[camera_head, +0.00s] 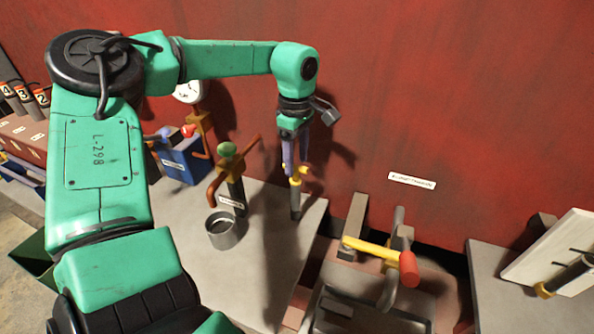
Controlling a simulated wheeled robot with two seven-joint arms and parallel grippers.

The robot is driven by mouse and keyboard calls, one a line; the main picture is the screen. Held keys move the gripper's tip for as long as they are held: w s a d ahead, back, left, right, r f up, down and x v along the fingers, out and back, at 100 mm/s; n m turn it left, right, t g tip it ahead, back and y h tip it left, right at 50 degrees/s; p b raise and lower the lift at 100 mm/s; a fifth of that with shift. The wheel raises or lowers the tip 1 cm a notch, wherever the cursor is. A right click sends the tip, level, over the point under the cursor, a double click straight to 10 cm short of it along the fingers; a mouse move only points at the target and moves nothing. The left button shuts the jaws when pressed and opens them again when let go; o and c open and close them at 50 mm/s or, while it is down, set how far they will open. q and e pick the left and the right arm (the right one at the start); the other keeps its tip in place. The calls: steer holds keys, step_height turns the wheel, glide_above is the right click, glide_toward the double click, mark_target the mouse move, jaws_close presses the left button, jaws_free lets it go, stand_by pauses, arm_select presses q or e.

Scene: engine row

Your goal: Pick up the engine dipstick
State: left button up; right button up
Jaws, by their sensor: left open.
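My left arm comes in from the left and bends down at its wrist over the grey bench. My left gripper (292,168) points down and is open. A small yellow piece (299,171), which looks like the handle of the engine dipstick, is at its fingertips. The yellow piece sits above a dark upright stem (295,205). The fingers partly hide it, and I cannot tell whether they touch it. My right gripper is not in view.
A brown pipe with a green cap (227,149) stands left of the gripper, behind a metal cup (221,231). A blue box (183,160) and a gauge (188,92) are further left. The red wall is behind.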

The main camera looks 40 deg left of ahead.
arm_select(q)
steer(key=shift+s+f, duration=0.25)
steer(key=shift+f, duration=1.15)
jaws_close()
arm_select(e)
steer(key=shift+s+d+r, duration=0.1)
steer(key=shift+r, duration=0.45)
arm_select(q)
steer(key=shift+w+r, duration=0.1)
steer(key=shift+r, duration=0.05)
